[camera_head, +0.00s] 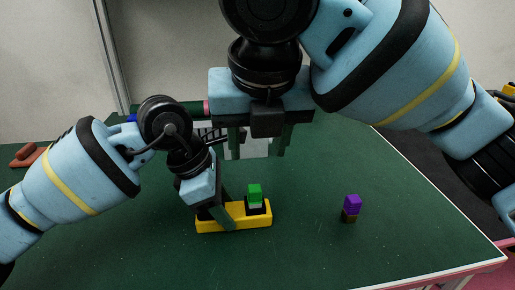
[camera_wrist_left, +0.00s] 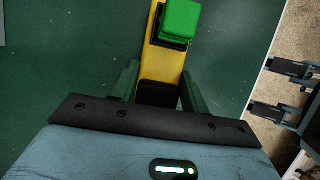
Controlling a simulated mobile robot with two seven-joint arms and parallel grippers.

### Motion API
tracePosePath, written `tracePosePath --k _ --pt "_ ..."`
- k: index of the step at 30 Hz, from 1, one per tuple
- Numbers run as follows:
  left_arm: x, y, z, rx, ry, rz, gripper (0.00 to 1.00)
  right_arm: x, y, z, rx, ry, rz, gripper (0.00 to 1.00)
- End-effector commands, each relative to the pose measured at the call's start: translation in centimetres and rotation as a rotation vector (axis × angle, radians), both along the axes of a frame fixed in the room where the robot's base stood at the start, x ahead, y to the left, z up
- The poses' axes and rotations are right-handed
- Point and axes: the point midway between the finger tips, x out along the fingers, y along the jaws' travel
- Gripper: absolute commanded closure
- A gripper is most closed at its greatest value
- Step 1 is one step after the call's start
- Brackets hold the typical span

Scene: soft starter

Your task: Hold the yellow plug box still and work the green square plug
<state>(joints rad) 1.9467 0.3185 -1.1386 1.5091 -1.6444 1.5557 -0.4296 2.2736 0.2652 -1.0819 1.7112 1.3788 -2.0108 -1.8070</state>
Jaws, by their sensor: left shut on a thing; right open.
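The yellow plug box (camera_head: 236,223) lies on the green table, with the green square plug (camera_head: 254,192) standing upright at its right end. In the left wrist view the yellow box (camera_wrist_left: 171,58) runs between the fingers, and the green plug (camera_wrist_left: 180,19) sits at the far end. My left gripper (camera_head: 222,214) is shut on the box's left part; it also shows in the left wrist view (camera_wrist_left: 158,85). My right gripper (camera_head: 263,145) is open and empty, above and behind the plug, pointing down.
A purple block on a dark base (camera_head: 351,208) stands on the green table (camera_head: 310,245) to the right of the box. A reddish-brown object (camera_head: 28,155) lies at the far left. Dark and pale objects behind my right gripper are partly hidden. The table front is clear.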

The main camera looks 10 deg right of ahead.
Motion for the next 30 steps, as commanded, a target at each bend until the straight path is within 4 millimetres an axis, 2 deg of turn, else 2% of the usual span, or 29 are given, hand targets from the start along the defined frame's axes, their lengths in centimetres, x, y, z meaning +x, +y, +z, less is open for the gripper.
tracePosePath --k 3,4,9,20,25,30 --pt "0.0 0.0 0.1 -0.001 -0.001 0.000 0.87 0.0 0.0 0.0 0.000 0.000 0.000 0.54" --pt "0.0 0.0 0.1 -0.001 -0.001 0.000 0.54 0.0 0.0 0.0 0.000 0.000 0.000 0.54" --pt "0.0 0.0 0.0 -0.001 -0.001 0.000 0.31 0.0 0.0 0.0 0.000 0.000 0.000 0.54" --pt "0.0 0.1 0.4 -0.001 -0.001 0.000 0.30 0.0 0.0 0.0 0.000 0.000 0.000 0.54" --pt "0.0 0.9 2.3 -0.001 -0.003 0.001 0.30 0.0 0.0 0.0 0.000 0.000 0.000 0.54" --pt "0.1 2.2 5.5 -0.001 -0.005 0.002 0.30 0.0 0.0 0.0 0.000 0.000 0.000 0.54"
